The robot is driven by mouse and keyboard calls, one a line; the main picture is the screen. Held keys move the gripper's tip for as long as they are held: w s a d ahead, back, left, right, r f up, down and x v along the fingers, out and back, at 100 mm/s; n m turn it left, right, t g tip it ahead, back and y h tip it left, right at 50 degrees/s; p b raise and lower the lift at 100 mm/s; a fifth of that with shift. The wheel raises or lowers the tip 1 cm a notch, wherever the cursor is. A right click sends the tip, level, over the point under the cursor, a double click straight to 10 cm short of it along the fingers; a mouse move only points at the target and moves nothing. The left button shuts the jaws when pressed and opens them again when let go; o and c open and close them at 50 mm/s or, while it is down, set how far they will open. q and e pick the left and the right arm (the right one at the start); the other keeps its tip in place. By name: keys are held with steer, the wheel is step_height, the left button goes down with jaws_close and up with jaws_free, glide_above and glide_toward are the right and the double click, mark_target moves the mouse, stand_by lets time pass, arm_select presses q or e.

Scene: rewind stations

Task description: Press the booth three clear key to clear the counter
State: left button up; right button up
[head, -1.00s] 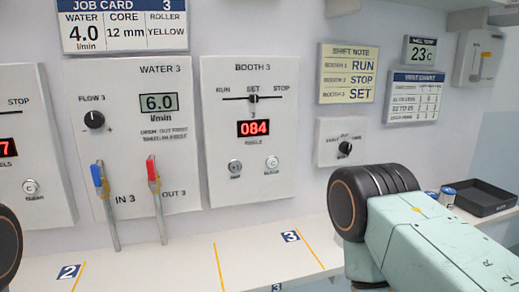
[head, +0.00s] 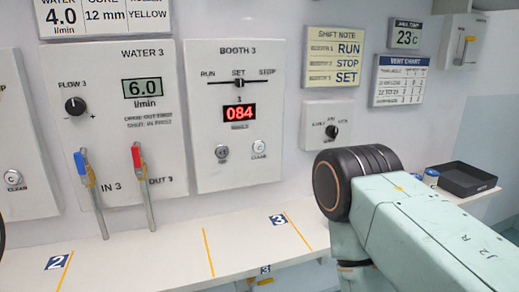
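The booth 3 panel (head: 240,175) is on the wall in the middle of the head view. Its red counter display (head: 239,113) reads 084. The round clear key (head: 259,147) is at the panel's lower right, with another round key (head: 222,152) to its left. The slider (head: 239,83) above the display stands at SET. Nothing touches the clear key. Neither gripper shows; only links of my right arm at the lower right and a dark sliver of my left arm at the left edge are in view.
The water 3 panel (head: 153,184) is left of booth 3, with blue (head: 80,163) and red (head: 137,157) handled valves. A white ledge (head: 160,262) runs below. A small knob box (head: 326,113) is to the right. A black tray (head: 461,180) and small cans stand at far right.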

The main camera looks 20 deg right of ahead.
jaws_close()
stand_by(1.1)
